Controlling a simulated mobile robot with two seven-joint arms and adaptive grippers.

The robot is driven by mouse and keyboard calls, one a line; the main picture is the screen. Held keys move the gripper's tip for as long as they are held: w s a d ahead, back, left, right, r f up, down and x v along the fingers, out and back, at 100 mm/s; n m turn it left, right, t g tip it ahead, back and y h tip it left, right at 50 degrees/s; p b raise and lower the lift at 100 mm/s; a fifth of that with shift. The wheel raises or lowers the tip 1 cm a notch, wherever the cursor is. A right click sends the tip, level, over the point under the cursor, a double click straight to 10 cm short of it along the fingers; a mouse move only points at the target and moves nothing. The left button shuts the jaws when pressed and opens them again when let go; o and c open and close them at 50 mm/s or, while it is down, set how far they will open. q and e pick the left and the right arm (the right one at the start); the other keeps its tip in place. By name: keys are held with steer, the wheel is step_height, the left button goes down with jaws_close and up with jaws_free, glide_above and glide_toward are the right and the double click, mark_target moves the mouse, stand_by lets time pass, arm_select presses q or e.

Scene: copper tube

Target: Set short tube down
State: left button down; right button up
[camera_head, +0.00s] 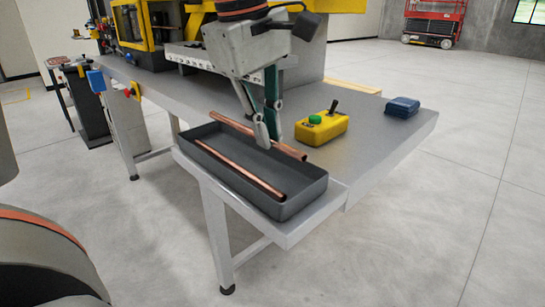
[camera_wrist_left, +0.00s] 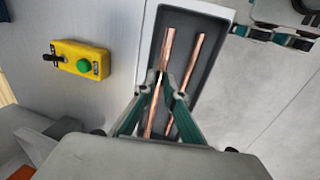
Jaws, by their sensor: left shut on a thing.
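My left gripper (camera_head: 268,143) reaches down over the dark grey tray (camera_head: 240,195). Its fingers are shut on the short tube (camera_head: 291,152), a copper tube along the tray's far side. In the left wrist view this tube (camera_wrist_left: 168,48) passes between the fingertips (camera_wrist_left: 164,88). I cannot tell whether it touches the tray. A second copper tube (camera_head: 240,170) lies in the tray, beside the held one and apart from it; it also shows in the wrist view (camera_wrist_left: 194,58). What looks like my right gripper (camera_wrist_left: 285,38) shows partly at that view's top right.
The tray sits at the near edge of the grey table (camera_head: 375,130). A yellow control box (camera_head: 320,128) with a green button stands beyond it, and a blue block (camera_head: 402,107) farther right. A yellow machine (camera_head: 145,35) stands at the back left.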

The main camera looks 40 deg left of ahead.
mark_target(271, 170)
arm_select(q)
steer(key=shift+f, duration=0.4)
steer(key=x, duration=0.1)
steer(key=b+x, duration=0.1)
steer(key=x, duration=0.1)
steer(key=shift+s+f, duration=0.35)
steer(key=shift+s, duration=0.05)
steer(key=shift+f, duration=0.25)
steer(key=shift+r, duration=0.15)
steer(key=c, duration=2.4)
jaws_free()
arm_select(e)
steer(key=shift+w+a+r, duration=0.2)
steer(key=shift+a+r, duration=0.15)
steer(key=shift+a, duration=0.3)
steer(key=shift+r, duration=0.1)
